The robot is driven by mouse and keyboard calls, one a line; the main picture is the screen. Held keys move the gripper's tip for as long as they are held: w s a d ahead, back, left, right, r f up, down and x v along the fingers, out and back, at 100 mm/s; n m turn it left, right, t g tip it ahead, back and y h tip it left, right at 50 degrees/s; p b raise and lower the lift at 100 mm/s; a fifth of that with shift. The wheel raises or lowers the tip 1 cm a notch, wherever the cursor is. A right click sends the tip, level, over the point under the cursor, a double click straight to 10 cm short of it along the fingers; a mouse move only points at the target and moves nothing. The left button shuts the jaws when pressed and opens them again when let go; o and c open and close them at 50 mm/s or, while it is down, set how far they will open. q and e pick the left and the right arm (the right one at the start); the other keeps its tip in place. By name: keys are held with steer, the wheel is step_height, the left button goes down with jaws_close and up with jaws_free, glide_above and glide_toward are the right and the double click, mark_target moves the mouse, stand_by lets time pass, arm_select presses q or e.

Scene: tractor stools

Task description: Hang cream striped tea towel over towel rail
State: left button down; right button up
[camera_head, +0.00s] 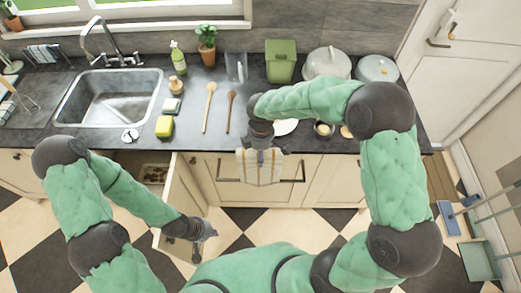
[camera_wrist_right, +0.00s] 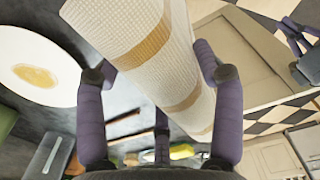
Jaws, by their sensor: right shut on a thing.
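The cream striped tea towel (camera_head: 262,170), with tan bands, hangs folded from my right gripper (camera_head: 262,135) in front of the worktop edge. In the right wrist view, the right gripper (camera_wrist_right: 155,75) has its purple fingers on either side of the towel (camera_wrist_right: 150,45). The dark towel rail (camera_head: 228,180) runs across the cabinet front; the towel hides its middle. I cannot tell whether the towel touches the rail. My left gripper (camera_head: 203,231) is low at the left, beside an open cabinet door or drawer, away from the towel; its fingers look apart and empty.
The worktop holds a sink (camera_head: 108,98), wooden spoons (camera_head: 209,105), a yellow sponge (camera_head: 165,126), a green bin (camera_head: 281,62) and a white plate (camera_head: 286,127). An open cabinet front (camera_head: 180,205) juts out at left. Checkered floor lies below.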

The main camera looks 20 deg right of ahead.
step_height(320, 180, down, 22)
steer(key=b, duration=1.5)
steer(key=shift+f, duration=0.15)
stand_by(0.8)
steer(key=o, duration=1.6)
step_height(320, 180, up, 12)
